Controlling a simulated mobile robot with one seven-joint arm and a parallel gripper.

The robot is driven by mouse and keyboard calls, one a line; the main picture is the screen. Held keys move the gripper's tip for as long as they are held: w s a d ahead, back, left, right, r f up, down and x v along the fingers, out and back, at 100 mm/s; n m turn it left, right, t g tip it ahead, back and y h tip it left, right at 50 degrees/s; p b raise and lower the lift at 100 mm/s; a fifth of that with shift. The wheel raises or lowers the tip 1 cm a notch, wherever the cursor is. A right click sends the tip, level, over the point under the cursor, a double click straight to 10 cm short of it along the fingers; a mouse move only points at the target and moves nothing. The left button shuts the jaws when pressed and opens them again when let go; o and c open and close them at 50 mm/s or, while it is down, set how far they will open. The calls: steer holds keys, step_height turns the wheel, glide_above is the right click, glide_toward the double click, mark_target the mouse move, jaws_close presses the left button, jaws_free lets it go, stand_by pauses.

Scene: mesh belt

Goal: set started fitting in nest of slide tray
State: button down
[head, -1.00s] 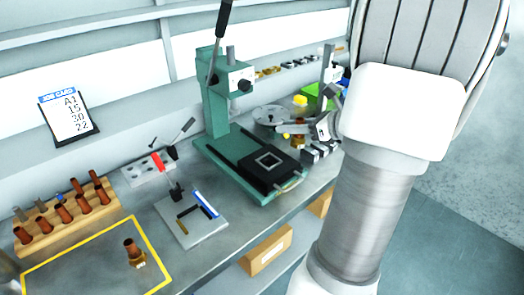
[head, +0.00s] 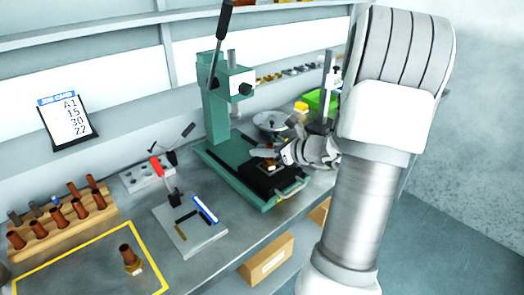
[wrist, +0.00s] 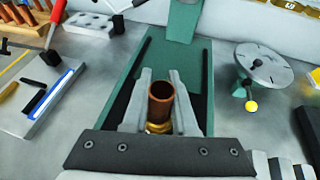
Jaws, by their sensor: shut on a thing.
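The started fitting (wrist: 161,97), a copper tube in a brass base, stands upright between the two fingers of my gripper (wrist: 159,112) in the wrist view. My gripper (head: 272,158) is shut on it, over the slide tray (head: 288,190) of the green press in the head view. The nest is hidden behind my gripper and the fitting. I cannot tell whether the fitting's base touches the tray.
The green press (head: 216,110) with its raised lever stands behind the tray. A second fitting (head: 130,258) stands in the yellow-outlined area. A clamp fixture (head: 190,230) lies left of the press, and a wooden rack (head: 65,230) holds copper tubes. A round plate (wrist: 275,66) stands to the right.

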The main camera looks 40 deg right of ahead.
steer(key=shift+f, duration=0.1)
steer(key=c, duration=0.7)
jaws_free()
steer(key=shift+s+d+r, duration=0.15)
steer(key=shift+s+r, duration=0.15)
steer(key=p+v, duration=0.1)
steer(key=v, duration=1)
steer(key=shift+s, duration=0.25)
steer(key=shift+w, duration=0.1)
